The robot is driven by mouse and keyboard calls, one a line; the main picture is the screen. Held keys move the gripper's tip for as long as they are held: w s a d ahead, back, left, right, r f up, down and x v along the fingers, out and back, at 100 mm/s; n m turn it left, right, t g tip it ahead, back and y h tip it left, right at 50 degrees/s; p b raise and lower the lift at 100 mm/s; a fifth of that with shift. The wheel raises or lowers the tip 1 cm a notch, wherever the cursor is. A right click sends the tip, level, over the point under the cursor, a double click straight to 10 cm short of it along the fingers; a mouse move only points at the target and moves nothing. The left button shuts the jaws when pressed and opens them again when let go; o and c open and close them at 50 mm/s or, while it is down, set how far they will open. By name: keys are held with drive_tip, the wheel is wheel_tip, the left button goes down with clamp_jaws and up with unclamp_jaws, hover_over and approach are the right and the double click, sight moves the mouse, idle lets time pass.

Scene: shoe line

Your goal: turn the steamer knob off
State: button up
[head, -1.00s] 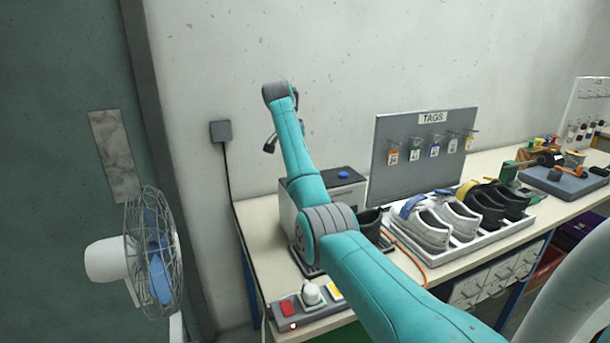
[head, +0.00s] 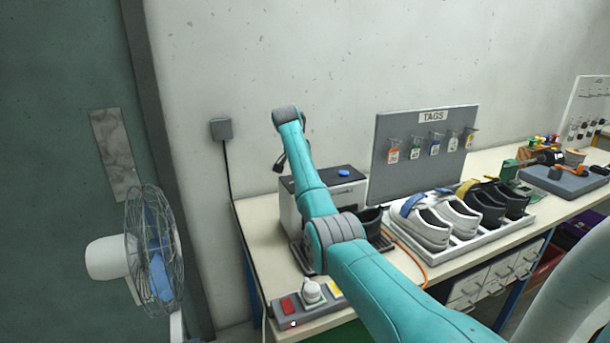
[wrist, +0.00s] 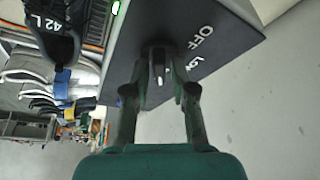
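The steamer (head: 345,194) is a pale box with a dark top and a blue button, standing at the left end of the bench behind my arm. The dark knob (wrist: 158,66) with a pale mark sits between the fingertips of my gripper (wrist: 160,72). The fingers look open, one on each side of the knob; contact cannot be made out. In the head view the knob and fingers are hidden by my arm.
A tray (head: 500,238) of several shoes stands right of the steamer, below a grey TAGS board (head: 420,125). A switch box (head: 308,308) sits at the bench's near left corner. A caged fan (head: 155,255) stands left. An orange cable (head: 412,262) crosses the bench.

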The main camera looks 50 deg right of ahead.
clamp_jaws()
drive_tip(key=shift+n, duration=0.3)
drive_tip(key=n+t, duration=0.2)
drive_tip(key=n, duration=0.2)
drive_tip(key=shift+s, duration=0.1)
drive_tip(key=n+t+y, duration=0.1)
drive_tip(key=n, duration=0.2)
drive_tip(key=n+t+y, duration=0.1)
drive_tip(key=n, duration=0.3)
drive_tip(key=shift+s+d+n, duration=0.1)
drive_tip(key=shift+d+n, duration=0.05)
drive_tip(key=shift+n, duration=0.15)
drive_tip(key=n+y, duration=0.1)
drive_tip(key=n, duration=0.2)
drive_tip(key=n+y, duration=0.1)
drive_tip(key=n, duration=0.2)
drive_tip(key=shift+d+t, duration=0.1)
drive_tip(key=shift+t, duration=0.3)
drive_tip(key=n+y, duration=0.1)
drive_tip(key=n, duration=0.2)
drive_tip(key=n+y, duration=0.1)
drive_tip(key=n, duration=0.1)
drive_tip(key=shift+d+n+g+y, duration=0.1)
drive_tip(key=shift+n+g+y, duration=0.2)
drive_tip(key=shift+n, duration=0.1)
drive_tip(key=shift+o, duration=2.4)
unclamp_jaws()
